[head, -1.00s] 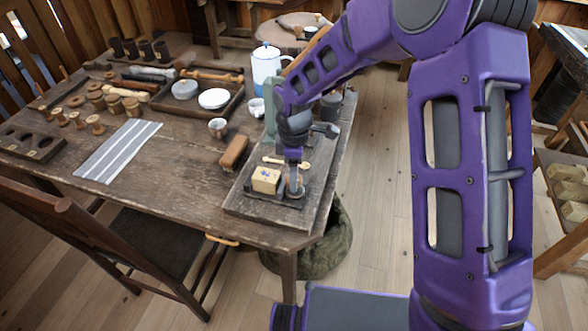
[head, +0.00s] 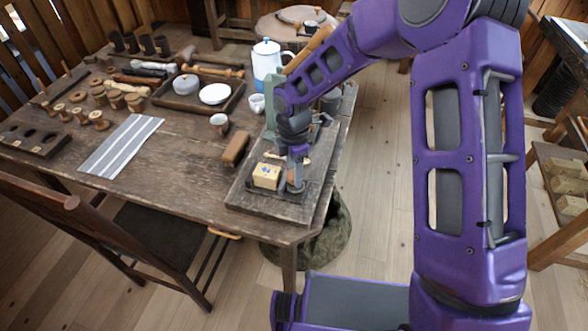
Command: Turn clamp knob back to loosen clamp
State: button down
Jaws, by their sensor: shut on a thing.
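My gripper (head: 296,184) points down over the front right of a wooden board on the table's right end. It is shut on the clamp knob, which is mostly hidden by the fingers. The clamp (head: 276,198) is a dark low fixture on the board. I cannot tell from this view whether the clamp touches the block tightly.
The board (head: 262,213) also carries a green-grey upright machine (head: 271,95) behind my gripper. A brown block (head: 235,149) lies left of the board. A striped cloth (head: 120,145), a tray (head: 181,104) and several spools stand further left. A chair (head: 95,235) is at the table's front.

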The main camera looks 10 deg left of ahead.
jog(key=c, duration=0.6)
grip_release()
notch_tip(320, 180, up, 18)
jog(key=shift+f, duration=0.25)
jog(key=shift+f, duration=0.1)
